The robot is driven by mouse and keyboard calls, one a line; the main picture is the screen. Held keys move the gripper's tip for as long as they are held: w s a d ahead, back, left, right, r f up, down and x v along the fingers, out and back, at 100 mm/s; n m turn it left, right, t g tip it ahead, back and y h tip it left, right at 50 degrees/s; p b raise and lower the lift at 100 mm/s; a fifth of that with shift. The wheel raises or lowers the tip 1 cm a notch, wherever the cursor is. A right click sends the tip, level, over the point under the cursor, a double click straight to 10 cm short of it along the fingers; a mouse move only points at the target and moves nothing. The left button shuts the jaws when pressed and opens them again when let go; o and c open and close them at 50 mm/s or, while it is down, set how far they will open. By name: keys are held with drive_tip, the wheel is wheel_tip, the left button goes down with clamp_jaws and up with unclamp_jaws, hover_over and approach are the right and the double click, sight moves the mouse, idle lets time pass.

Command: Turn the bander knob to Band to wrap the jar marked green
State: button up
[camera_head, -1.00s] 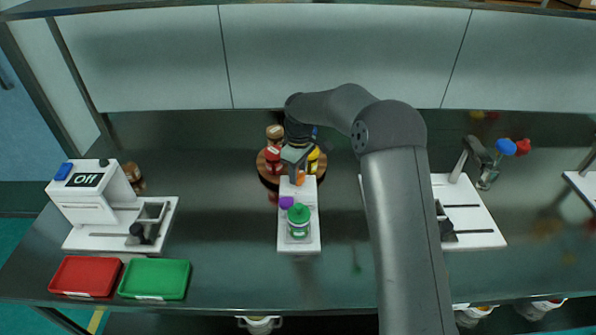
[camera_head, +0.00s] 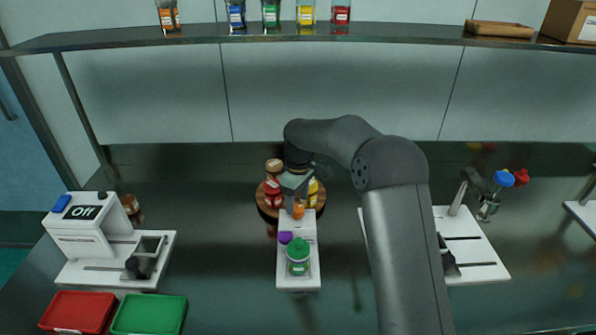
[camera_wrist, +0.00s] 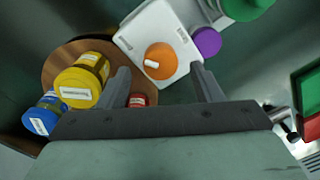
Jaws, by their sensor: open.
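The bander is a narrow white unit (camera_head: 283,272) at the centre of the bench, with an orange knob (camera_head: 299,212) at its far end. A jar with a green lid and green band (camera_head: 298,258) stands upright on its near end, beside a purple part (camera_head: 285,237). My gripper (camera_head: 294,190) points down at the far end. In the wrist view my open fingers (camera_wrist: 163,82) straddle the line of the orange knob (camera_wrist: 160,61), with nothing between them; whether they touch it I cannot tell. A small white mark shows on the knob. The bander's printed words are too small to read.
A round wooden rack (camera_wrist: 62,68) with yellow, blue and red jars is close beside my gripper. A white machine reading "Off" (camera_head: 82,213) and red and green trays (camera_head: 150,314) are at left. Another white machine (camera_head: 480,263) is at right. A shelf (camera_head: 400,32) holds several jars.

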sight(299, 206)
wheel_tip(299, 206, up, 15)
drive_tip(key=shift+w+d, duration=0.15)
drive_tip(key=shift+w, duration=0.1)
drive_tip(key=s+d+r+m, duration=0.1)
drive_tip(key=s+d+m, duration=0.2)
drive_tip(key=s+d, duration=0.35)
drive_tip(key=s+d+m, duration=0.2)
drive_tip(key=s+d, duration=0.1)
drive_tip(key=s, duration=0.6)
drive_tip(key=s+d+f+m, duration=0.2)
drive_tip(key=s+f, duration=0.1)
drive_tip(key=s, duration=0.4)
drive_tip(key=s+d+f+m, duration=0.2)
drive_tip(key=s+d, duration=0.1)
drive_tip(key=s, duration=0.5)
drive_tip(key=s+d+f+m, duration=0.2)
drive_tip(key=s+f+m, duration=0.1)
drive_tip(key=s, duration=0.5)
drive_tip(key=shift+d+f+t, duration=0.35)
drive_tip(key=shift+d+t, duration=0.05)
